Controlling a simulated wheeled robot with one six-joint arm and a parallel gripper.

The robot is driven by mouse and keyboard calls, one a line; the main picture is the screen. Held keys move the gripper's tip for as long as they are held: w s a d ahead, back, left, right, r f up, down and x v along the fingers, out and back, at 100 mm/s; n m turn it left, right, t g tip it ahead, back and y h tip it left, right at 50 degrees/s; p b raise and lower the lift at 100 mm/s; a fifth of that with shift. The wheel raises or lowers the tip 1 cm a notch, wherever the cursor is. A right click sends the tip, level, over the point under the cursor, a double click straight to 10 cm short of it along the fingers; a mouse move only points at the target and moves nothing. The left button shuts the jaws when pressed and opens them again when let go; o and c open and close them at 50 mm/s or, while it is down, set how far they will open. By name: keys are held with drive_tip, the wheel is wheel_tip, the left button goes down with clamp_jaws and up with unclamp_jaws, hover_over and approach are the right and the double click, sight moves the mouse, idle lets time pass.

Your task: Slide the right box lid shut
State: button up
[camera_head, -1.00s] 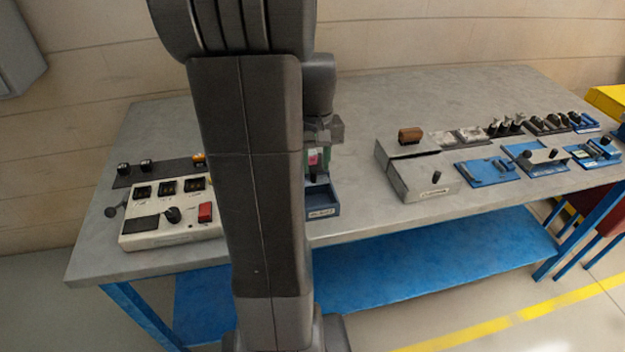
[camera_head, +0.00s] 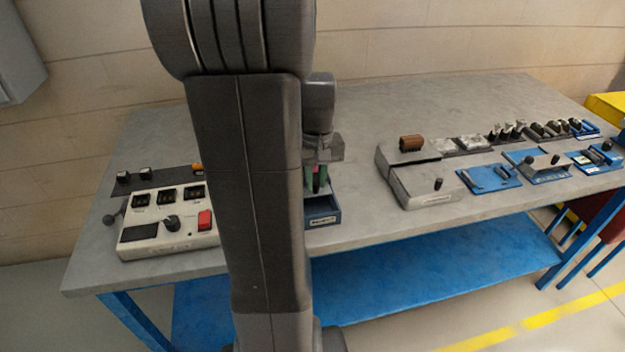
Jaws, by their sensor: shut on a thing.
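A small blue box (camera_head: 323,218) with a white label on its front stands near the front edge of the table. My arm hides its left part. My gripper (camera_head: 317,183) is over this box, pointing down, with greenish fingers. It is shut on a small dark upright handle (camera_head: 316,182), which appears to belong to the box's lid. The lid itself is mostly hidden by the gripper and arm, so I cannot tell how far it covers the box.
A white control box (camera_head: 165,225) with a red switch stands on the left. A grey box (camera_head: 415,185) with a brown knob (camera_head: 411,143) is to the right. Several blue fixtures (camera_head: 490,178) stand farther right. The grey table (camera_head: 358,165) is bare between the blue and grey boxes.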

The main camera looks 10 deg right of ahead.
drive_tip(key=shift+s+d, duration=0.1)
drive_tip(key=shift+s, duration=2.75)
drive_tip(key=o, duration=0.7)
drive_tip(key=shift+c, duration=0.2)
drive_tip(key=shift+r, duration=0.1)
wheel_tip(320, 180, up, 7)
drive_tip(key=p, duration=0.6)
